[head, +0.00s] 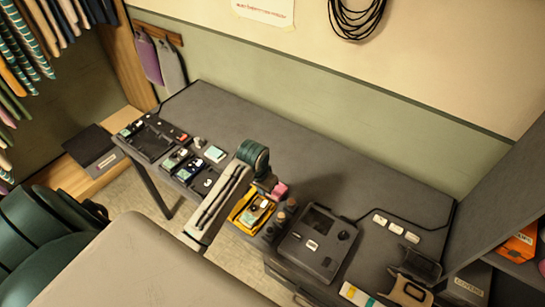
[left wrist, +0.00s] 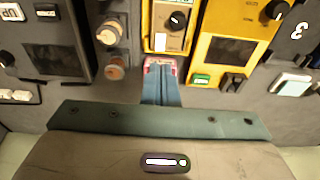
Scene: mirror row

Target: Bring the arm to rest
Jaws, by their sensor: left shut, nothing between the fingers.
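My left arm reaches over the grey bench (head: 330,165) from the lower middle of the head view. Its gripper (head: 279,191) points down over the bench, close to a yellow tray (head: 238,212). In the left wrist view the blue-grey fingers (left wrist: 160,72) are together, with pinkish-red tips and nothing between them. The tips show at the edge of a yellow-framed panel (left wrist: 146,30). I cannot tell whether they touch it. My right gripper is in neither view.
Several modules and a dark tray (head: 150,140) lie to the left. A shelf with an orange box (head: 518,243) is at the right. The bench's back strip is clear.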

